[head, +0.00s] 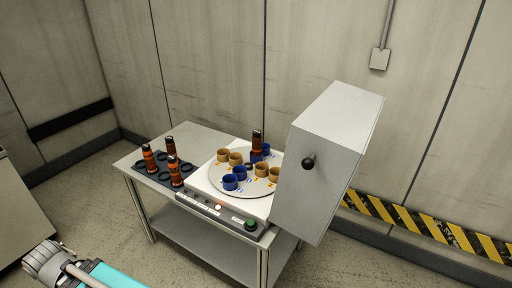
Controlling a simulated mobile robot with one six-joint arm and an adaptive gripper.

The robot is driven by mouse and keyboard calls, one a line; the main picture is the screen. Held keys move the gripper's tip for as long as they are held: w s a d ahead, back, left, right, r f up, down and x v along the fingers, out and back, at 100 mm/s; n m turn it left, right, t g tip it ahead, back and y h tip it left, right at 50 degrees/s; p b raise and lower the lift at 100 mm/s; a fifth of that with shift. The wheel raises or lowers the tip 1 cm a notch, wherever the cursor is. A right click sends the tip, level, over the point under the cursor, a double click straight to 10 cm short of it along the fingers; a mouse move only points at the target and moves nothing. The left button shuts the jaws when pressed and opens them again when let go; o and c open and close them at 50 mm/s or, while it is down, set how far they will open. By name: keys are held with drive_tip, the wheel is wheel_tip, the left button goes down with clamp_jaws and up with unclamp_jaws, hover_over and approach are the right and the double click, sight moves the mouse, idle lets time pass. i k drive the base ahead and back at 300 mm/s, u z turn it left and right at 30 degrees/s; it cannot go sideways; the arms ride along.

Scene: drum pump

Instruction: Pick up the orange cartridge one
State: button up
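Three orange cartridges with dark caps and bands stand upright in a dark rack (164,181) on the left of the table: one at the left (149,160), one at the back (171,147), one at the front right (174,173). A similar orange cartridge (257,146) stands upright on the round plate (214,181), among tan and blue cups. I cannot read any number on them, so I cannot tell which is one. My gripper is not in view; only part of my arm shows at the lower left, apart from the table.
The plate sits on a white machine with a front button panel and a green knob (250,224). A large grey box with a black knob (309,163) stands at the right and hides part of the machine. Walls stand behind; floor in front is clear.

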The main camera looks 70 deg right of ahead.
sight(257, 139)
drive_tip(key=i, duration=2.5)
drive_tip(key=z, duration=2.4)
